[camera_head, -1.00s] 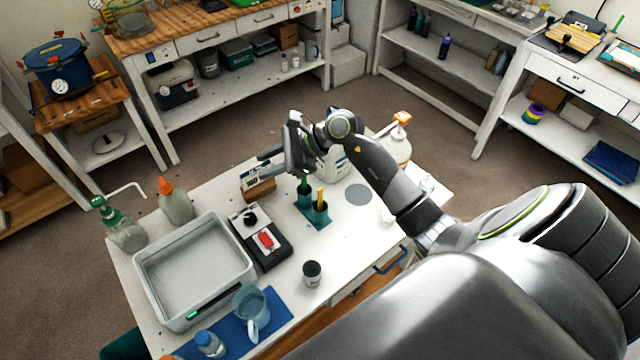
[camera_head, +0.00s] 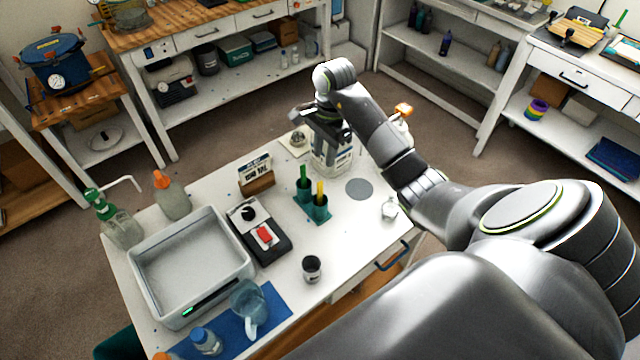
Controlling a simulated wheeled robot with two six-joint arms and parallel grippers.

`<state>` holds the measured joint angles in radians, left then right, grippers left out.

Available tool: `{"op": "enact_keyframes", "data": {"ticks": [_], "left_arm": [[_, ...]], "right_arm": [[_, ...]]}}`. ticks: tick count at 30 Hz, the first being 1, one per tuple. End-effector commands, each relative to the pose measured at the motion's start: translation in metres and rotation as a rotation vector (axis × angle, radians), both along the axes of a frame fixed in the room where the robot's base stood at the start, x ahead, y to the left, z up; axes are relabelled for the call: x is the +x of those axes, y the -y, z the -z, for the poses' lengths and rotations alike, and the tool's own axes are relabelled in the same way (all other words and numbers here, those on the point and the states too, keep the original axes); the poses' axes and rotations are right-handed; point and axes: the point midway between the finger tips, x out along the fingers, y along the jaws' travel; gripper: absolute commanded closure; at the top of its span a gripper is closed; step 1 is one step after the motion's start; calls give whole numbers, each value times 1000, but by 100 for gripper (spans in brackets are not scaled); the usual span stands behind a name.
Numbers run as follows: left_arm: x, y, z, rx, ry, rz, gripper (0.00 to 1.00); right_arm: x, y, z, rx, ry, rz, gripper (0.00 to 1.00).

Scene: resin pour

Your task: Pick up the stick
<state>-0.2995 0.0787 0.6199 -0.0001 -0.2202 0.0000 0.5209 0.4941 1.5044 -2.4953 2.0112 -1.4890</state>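A green stick (camera_head: 303,172) and a yellow stick (camera_head: 320,190) stand upright in two dark green cups (camera_head: 317,209) on a small teal base on the white table. My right gripper (camera_head: 318,128) is above and behind the sticks, in front of a large white-labelled jug (camera_head: 335,160). Its fingers look apart and hold nothing that I can see. It is clear of both sticks. My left gripper is not in view.
A grey tray (camera_head: 245,255), a scale with a red button (camera_head: 265,236), a small card holder (camera_head: 257,184) and a black cup (camera_head: 312,268) stand left of and in front of the sticks. Bottles (camera_head: 170,197) stand at the back left. A grey disc (camera_head: 359,189) lies right of the cups.

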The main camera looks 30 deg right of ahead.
Motion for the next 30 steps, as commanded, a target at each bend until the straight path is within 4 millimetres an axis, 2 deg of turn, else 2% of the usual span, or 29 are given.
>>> {"op": "enact_keyframes", "data": {"ticks": [1, 19, 24, 30], "left_arm": [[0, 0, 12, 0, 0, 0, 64], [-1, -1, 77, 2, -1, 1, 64], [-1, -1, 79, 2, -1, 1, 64], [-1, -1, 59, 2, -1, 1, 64]], "right_arm": [[0, -1, 13, 1, 0, 0, 68], [-1, -10, 82, 1, 1, 1, 68], [-1, -11, 87, 1, 1, 1, 68], [-5, -16, 104, 4, -4, 2, 68]]}}
